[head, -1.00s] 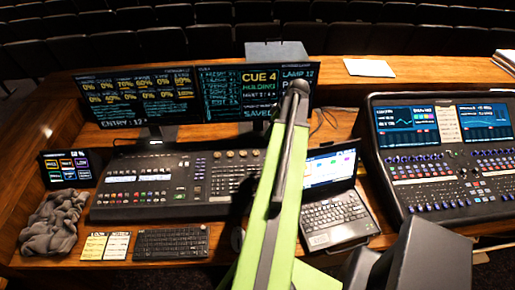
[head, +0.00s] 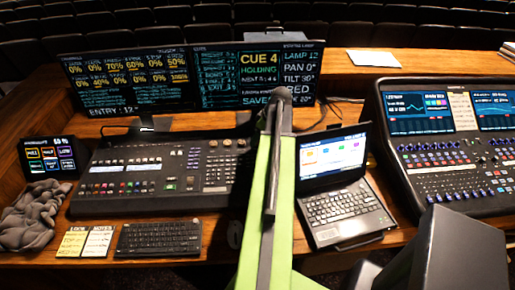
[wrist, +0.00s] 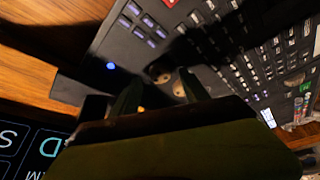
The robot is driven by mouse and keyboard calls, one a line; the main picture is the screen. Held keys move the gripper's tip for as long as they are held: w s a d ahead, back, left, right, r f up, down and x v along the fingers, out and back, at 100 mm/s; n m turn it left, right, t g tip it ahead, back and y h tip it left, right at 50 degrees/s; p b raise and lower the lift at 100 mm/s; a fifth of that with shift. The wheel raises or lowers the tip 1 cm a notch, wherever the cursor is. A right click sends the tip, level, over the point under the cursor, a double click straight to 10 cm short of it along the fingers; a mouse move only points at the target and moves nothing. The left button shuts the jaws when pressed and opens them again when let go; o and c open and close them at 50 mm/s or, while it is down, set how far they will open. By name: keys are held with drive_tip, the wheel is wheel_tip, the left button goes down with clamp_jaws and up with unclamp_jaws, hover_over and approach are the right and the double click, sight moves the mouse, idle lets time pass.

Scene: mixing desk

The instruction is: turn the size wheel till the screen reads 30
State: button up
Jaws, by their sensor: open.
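The lighting desk (head: 150,180) lies left of my arm in the head view, with small round knobs (head: 213,143) along its top right. In the wrist view two round metallic knobs (wrist: 160,72) sit on its dark panel, near my fingertips. I cannot tell which one is the size wheel. My gripper (wrist: 160,90) is open, its fingers pointing at the knobs; contact is unclear in the dark picture. In the head view my green arm hides the gripper. The right-hand screen (head: 262,75) shows CUE 4, HOLDING, LAMP 12, PAN and TILT 30; no size reading is legible.
A second monitor (head: 130,85) stands to the left. A laptop (head: 340,200) is right of my arm, and a larger console (head: 450,150) stands farther right. A keyboard (head: 160,238), note cards (head: 85,241) and a grey cloth (head: 30,215) lie in front.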

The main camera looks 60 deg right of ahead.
drive_tip(key=shift+b+x, duration=0.3)
drive_tip(key=shift+x, duration=0.6)
drive_tip(key=shift+r, duration=0.1)
clamp_jaws()
drive_tip(key=shift+d, duration=0.2)
drive_tip(key=shift+a, duration=0.15)
drive_tip(key=shift+a+m+h, duration=0.2)
drive_tip(key=shift+m+h, duration=0.3)
drive_tip(key=shift+m, duration=0.7)
drive_tip(key=m+h, duration=0.1)
drive_tip(key=m, duration=0.1)
drive_tip(key=m+g, duration=0.1)
drive_tip(key=m, duration=0.2)
drive_tip(key=shift+a+h, duration=0.15)
drive_tip(key=shift+h, duration=0.25)
drive_tip(key=shift+m, duration=0.3)
